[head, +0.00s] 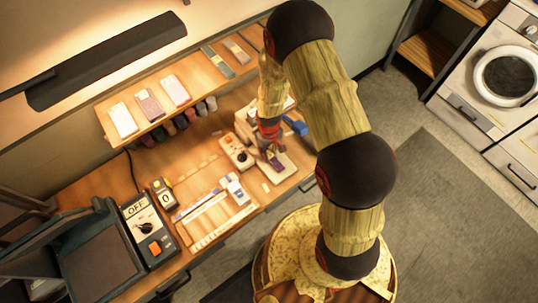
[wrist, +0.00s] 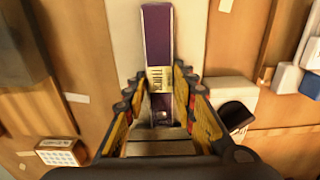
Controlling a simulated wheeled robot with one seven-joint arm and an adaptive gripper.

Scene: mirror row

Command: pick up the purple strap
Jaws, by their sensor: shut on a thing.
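The purple strap (wrist: 157,35) is a long, narrow, dark purple band with a cream paper label near its lower end in the wrist view. My gripper (wrist: 160,88) is shut on the strap, with one finger on each side of its labelled end. The strap runs away from the fingers over a pale surface; I cannot tell whether it still touches that surface. In the head view, my gripper (head: 270,149) is over the workbench, and a small bit of purple (head: 276,163) shows below it. My arm hides part of the bench there.
A control box with an orange button (head: 238,154) stands left of my gripper, and a blue item (head: 296,125) is to its right. A shelf with several cards (head: 176,90) runs behind. A box marked OFF (head: 148,232) stands at the bench's near left.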

